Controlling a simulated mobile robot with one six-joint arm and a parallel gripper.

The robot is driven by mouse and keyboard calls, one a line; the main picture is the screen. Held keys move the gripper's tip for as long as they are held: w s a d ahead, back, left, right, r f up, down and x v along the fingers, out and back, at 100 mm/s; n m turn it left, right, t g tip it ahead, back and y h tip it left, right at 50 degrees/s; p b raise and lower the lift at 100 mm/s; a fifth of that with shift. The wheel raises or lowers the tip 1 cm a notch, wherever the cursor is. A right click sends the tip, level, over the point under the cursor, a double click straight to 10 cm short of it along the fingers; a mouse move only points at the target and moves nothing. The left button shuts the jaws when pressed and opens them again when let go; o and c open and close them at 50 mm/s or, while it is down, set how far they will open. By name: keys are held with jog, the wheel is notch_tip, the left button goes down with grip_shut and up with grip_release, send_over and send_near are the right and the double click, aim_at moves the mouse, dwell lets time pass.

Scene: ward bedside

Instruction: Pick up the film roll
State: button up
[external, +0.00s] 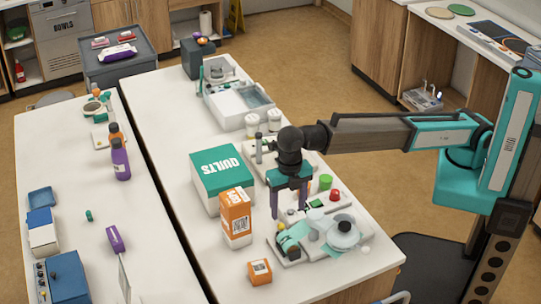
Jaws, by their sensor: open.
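My gripper (289,212) points down over the right-hand white counter, its two dark purple fingers apart. No object is visibly held between them. A pale, round, roll-like thing with a raised hub (343,234) lies on the cluttered counter to the right of the fingers; I cannot tell for sure whether it is the film roll. Small items sit close to and behind the fingertips, and the gripper partly hides them.
A green-and-white QUILTS box (222,178) and a tall orange-and-white carton (236,216) stand left of my gripper. A small orange box (259,272) lies nearer the front. The counter's far-left stretch is clear.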

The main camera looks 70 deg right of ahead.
jog(key=shift+f, duration=0.1)
jog(key=p, duration=0.2)
send_over(288, 238)
jog(key=shift+w+d+f, duration=0.1)
jog(key=shift+f, duration=2)
jog(key=shift+w+f, duration=0.1)
jog(key=shift+f, duration=2)
jog(key=shift+s+f+p, duration=0.15)
jog(key=shift+f+p, duration=0.35)
jog(key=shift+f, duration=0.2)
jog(key=shift+s+f+p, duration=0.1)
jog(key=shift+f+p, duration=0.55)
jog(key=shift+f, duration=1.25)
jog(key=c, duration=1.2)
jog(key=shift+r, duration=0.15)
jog(key=shift+r+b, duration=1.5)
jog(key=shift+r, duration=3.4)
